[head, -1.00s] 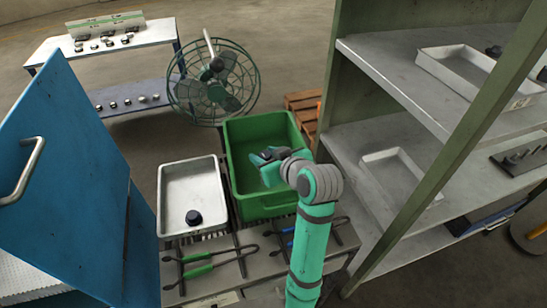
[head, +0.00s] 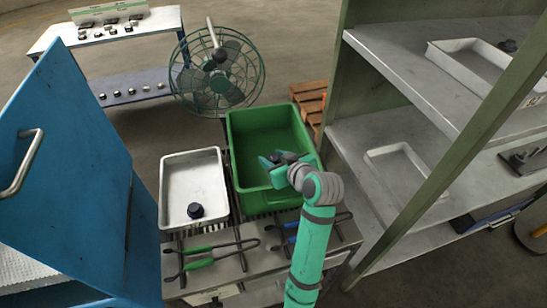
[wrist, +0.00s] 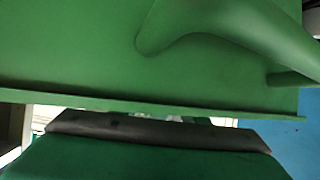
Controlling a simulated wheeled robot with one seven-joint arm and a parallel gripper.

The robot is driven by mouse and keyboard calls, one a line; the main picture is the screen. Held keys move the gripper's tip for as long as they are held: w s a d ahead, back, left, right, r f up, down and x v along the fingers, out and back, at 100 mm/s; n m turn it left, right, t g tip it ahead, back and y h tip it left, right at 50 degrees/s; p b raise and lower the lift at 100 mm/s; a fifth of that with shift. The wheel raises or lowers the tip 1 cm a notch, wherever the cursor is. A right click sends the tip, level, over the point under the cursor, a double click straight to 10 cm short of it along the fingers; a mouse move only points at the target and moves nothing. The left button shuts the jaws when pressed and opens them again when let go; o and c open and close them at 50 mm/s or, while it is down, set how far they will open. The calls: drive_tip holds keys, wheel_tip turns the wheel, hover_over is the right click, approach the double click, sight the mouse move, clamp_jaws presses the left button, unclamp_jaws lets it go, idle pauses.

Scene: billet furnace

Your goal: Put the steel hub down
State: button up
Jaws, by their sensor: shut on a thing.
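My gripper (head: 277,161) is over the right front part of the green bin (head: 240,181). It is shut on a small dark thing (head: 287,156), which I take to be the steel hub; the fingers hide most of it. In the wrist view, the bin's green wall (wrist: 80,60) fills the upper part, and a dark finger pad (wrist: 150,131) crosses the bottom. The hub is not clear there. A pale tray (head: 191,168) stands left of the bin, with a dark round piece (head: 195,210) near its front end.
Tongs with green handles (head: 200,263) lie in front of the tray. A shelf rack (head: 370,155) with pale trays stands close on the right. A blue door (head: 75,160) is on the left. A caged fan (head: 217,70) stands behind. The bin's visible floor is clear.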

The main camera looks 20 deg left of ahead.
drive_tip(key=shift+f, duration=0.45)
drive_tip(key=shift+f, duration=0.2)
drive_tip(key=o, duration=1.3)
drive_tip(key=shift+f, duration=0.1)
drive_tip(key=shift+o, duration=0.5)
drive_tip(key=shift+d+f, duration=0.1)
drive_tip(key=shift+f, duration=0.05)
drive_tip(key=shift+r, duration=0.2)
drive_tip(key=r+v, duration=0.1)
drive_tip(key=v, duration=1.1)
drive_tip(key=shift+r, duration=0.2)
